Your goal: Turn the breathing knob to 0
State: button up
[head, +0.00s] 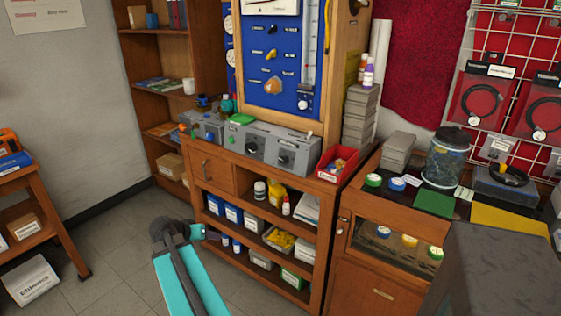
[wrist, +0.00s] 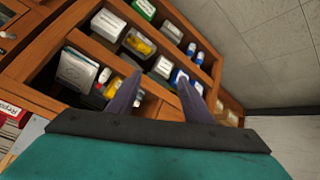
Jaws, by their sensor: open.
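A blue test panel (head: 290,68) in a wooden frame stands upright on the bench.
Grey boxes with dials (head: 267,146) line the bench top below the panel. A red bin (head: 338,163) is at its right corner. The wooden bench (head: 262,185) has shelves of bottles and boxes. A dark block (head: 500,265) fills the lower right. Floor (head: 110,245) is clear at left.

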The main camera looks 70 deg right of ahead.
jog(key=s+d+r+m+g+h, duration=0.1)
jog(key=s+d+r+m, duration=0.15)
jog(key=d+r, duration=0.4)
jog(key=s+d+r+m+h, duration=0.2)
jog(key=s+d+r, duration=0.25)
jog(key=r, duration=0.25)
jog(key=m+g+h, duration=0.2)
jog(key=m, duration=0.1)
send_near(283, 159)
jog(key=r+v, duration=0.1)
jog(key=v, duration=0.4)
jog(key=shift+f, duration=0.2)
jog(key=x, duration=0.4)
jog(key=p+x, duration=0.1)
jog(key=x, duration=0.8)
jog(key=shift+d+f+p, duration=0.25)
jog(key=shift+f+p, duration=0.15)
jog(key=c, duration=1)
jog(key=shift+d, duration=0.1)
jog(key=shift+c, duration=0.3)
